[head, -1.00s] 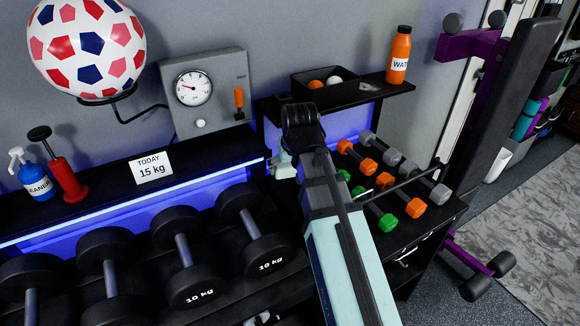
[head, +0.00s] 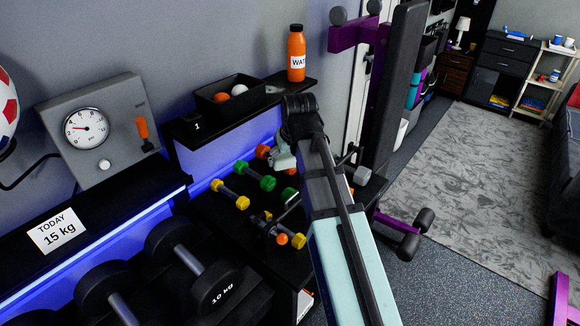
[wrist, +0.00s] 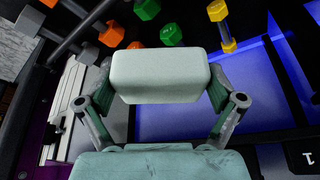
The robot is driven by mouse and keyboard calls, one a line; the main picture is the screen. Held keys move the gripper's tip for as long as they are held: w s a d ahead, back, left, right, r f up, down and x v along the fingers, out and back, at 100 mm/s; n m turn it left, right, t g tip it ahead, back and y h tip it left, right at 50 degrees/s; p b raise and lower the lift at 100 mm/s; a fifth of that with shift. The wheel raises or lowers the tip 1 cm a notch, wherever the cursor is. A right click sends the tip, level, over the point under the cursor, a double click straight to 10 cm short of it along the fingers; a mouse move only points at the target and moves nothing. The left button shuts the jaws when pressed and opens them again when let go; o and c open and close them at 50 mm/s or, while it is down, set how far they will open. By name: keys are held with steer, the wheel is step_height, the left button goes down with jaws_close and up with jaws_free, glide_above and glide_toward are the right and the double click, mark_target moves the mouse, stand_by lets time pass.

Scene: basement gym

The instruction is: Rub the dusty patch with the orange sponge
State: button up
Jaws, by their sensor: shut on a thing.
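My gripper (wrist: 160,100) is shut on a pale, whitish-green block (wrist: 160,76) with rounded edges, held crosswise between its fingers in the wrist view. The block looks pale, not orange. In the head view my gripper (head: 284,155) is partly hidden behind the arm, over the small-dumbbell rack, and the block cannot be made out clearly there.
Small coloured dumbbells (head: 254,175) lie on the rack below my gripper. A black tray of balls (head: 228,97) and an orange water bottle (head: 296,54) stand on the shelf behind. A purple-framed stand (head: 358,34) rises at right; beyond it is open floor and a grey rug (head: 470,165).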

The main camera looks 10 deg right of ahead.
steer(key=w+d+r+n+y+p, duration=0.1)
steer(key=w+d+r+n+p, duration=0.15)
steer(key=w+r, duration=0.45)
steer(key=w+d+r+n+p, duration=0.1)
steer(key=w+d+r+p, duration=0.15)
steer(key=w, duration=0.85)
steer(key=w+d+r+n+y+p, duration=0.1)
steer(key=w+d+r+n+p, duration=0.15)
steer(key=w+r, duration=0.5)
steer(key=w+a+p, duration=0.2)
steer(key=w+a, duration=0.6)
steer(key=w, duration=0.5)
steer(key=shift+g, duration=0.4)
steer(key=shift+s+d+f+b, duration=0.15)
steer(key=shift+f+b, duration=0.45)
steer(key=shift+f, duration=1.05)
steer(key=shift+w+d+f+b, duration=0.15)
steer(key=shift+f+b, duration=0.4)
steer(key=shift+f, duration=1.05)
steer(key=shift+s+f+b, duration=0.1)
steer(key=shift+f+b, duration=0.25)
steer(key=shift+f, duration=0.65)
